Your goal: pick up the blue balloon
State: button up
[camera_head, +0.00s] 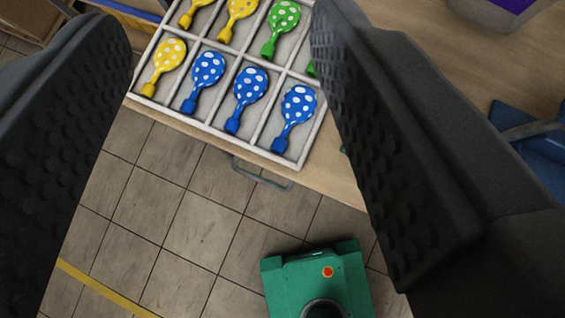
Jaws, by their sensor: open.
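Three blue balloons with white dots lie in separate compartments along the near row of a white divided tray. They are the left blue balloon (207,75), the middle blue balloon (249,90) and the right blue balloon (297,108). The tray (190,124) sits on a wooden table. My gripper (222,55) is open, one dark ridged finger at the left and one at the right of the view. The blue balloons appear between the fingers, and nothing is held. The right finger hides the tray's right side.
Yellow balloons (170,58) and a green balloon (282,22) lie in other compartments. A grey handle (262,178) is at the table's near edge (325,180). A green machine with a red button (318,285) stands below on the tiled floor. Blue objects (540,140) are at right.

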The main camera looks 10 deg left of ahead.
jog(key=w+f+m+g+p, duration=0.25)
jog(key=w+f+g, duration=0.3)
jog(key=f, duration=0.65)
jog(key=m+g+p, duration=0.3)
jog(key=g, duration=0.3)
send_over(278, 146)
notch_tip(278, 146, down, 16)
jog(key=f, duration=0.7)
jog(key=shift+s+d, duration=0.2)
jog(key=shift+d, duration=0.15)
jog(key=shift+w+a+f, duration=0.1)
jog(key=shift+a+f, duration=0.1)
jog(key=shift+f, duration=1.3)
jog(key=shift+w+a+f, duration=0.1)
jog(key=shift+a+f, duration=0.1)
jog(key=shift+f, duration=1.25)
jog(key=shift+c, duration=0.3)
jog(key=c, duration=0.8)
